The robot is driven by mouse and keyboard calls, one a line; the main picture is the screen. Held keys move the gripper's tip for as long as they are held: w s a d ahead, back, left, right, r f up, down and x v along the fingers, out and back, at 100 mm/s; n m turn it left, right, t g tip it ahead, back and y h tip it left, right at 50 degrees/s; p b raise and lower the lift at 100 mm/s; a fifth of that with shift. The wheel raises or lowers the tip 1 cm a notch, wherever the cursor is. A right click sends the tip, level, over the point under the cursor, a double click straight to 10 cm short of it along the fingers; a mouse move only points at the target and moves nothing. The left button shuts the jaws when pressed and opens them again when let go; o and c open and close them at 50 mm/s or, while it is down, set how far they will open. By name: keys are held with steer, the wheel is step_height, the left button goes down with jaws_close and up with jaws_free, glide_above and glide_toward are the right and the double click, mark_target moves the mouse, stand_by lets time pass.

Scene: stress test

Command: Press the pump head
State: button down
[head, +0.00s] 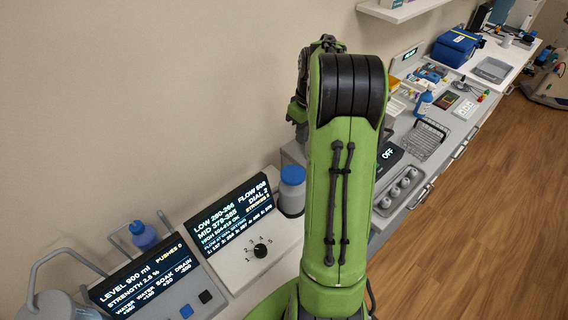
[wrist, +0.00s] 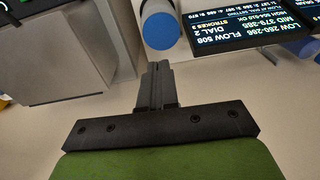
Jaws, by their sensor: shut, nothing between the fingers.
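A grey cylinder with a blue top (head: 292,176) stands right of the flow panel (head: 232,218) in the head view; it may be the pump head, but no label says so. In the wrist view its round blue top (wrist: 160,30) shows just beyond my fingertips, beside the flow panel (wrist: 238,22). My gripper (wrist: 157,68) is shut and empty, with a gap to the blue top in the picture; I cannot tell its height above it. The panel reads flow 508, dial 2. My gripper is hidden behind my green arm in the head view.
A level panel (head: 143,278) with a blue bottle (head: 145,236) and bent tubes stands at the lower left. A black dial (head: 260,251) sits below the flow panel. A grey cabinet block (wrist: 75,55) fills the wrist view's left. Racks and a spray bottle (head: 424,104) stand farther right.

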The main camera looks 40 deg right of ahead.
mark_target(296, 174)
steer(key=f, duration=0.4)
steer(key=w+f, duration=0.1)
steer(key=f, duration=0.9)
steer(key=shift+w+a, duration=0.15)
steer(key=shift+a, duration=0.2)
step_height(296, 174, down, 4)
steer(key=b, duration=0.3)
steer(key=shift+s+a+r, duration=0.15)
steer(key=shift+s, duration=0.05)
